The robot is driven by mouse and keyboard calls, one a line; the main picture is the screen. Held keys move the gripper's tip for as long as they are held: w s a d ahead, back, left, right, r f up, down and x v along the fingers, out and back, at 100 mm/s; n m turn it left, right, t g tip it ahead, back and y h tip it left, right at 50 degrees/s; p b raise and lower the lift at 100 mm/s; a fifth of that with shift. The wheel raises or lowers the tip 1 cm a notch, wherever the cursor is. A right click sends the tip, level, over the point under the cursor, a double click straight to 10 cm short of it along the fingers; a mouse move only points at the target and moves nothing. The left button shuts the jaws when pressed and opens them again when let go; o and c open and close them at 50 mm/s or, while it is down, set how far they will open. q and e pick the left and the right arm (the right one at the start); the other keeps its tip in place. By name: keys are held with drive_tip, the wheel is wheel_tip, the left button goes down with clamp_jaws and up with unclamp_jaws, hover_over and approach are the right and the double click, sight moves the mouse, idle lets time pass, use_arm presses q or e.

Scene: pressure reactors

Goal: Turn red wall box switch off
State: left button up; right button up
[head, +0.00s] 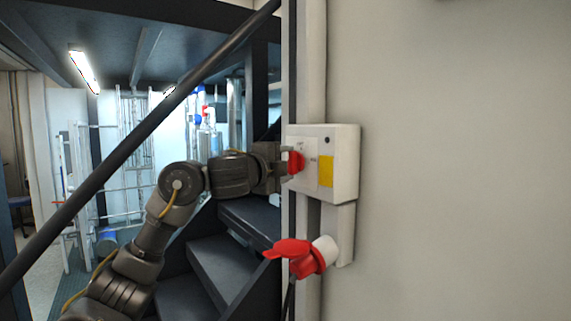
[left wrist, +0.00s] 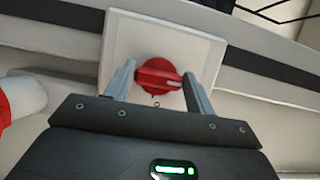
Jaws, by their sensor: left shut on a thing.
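The white wall box (head: 345,165) is fixed to the wall in the middle of the head view, with a yellow label on its front. Its red rotary switch (head: 296,162) sits on the face turned to the left. In the left wrist view the red switch (left wrist: 158,75) shows on a white plate (left wrist: 160,35), with a pale mark on its right part. My left gripper (head: 284,163) is at the switch, its two fingers on either side of the red knob, shut on it. The fingertips also show in the left wrist view (left wrist: 158,82). My right gripper is not in view.
A red plug or socket with an open lid (head: 305,258) hangs below the box. A dark diagonal handrail (head: 140,135) and dark stairs (head: 225,255) lie left of the box. The wall to the right (head: 460,170) is bare.

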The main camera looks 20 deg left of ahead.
use_arm(q)
drive_tip(key=o, duration=1)
drive_tip(key=b+v, duration=0.3)
drive_tip(key=v, duration=0.8)
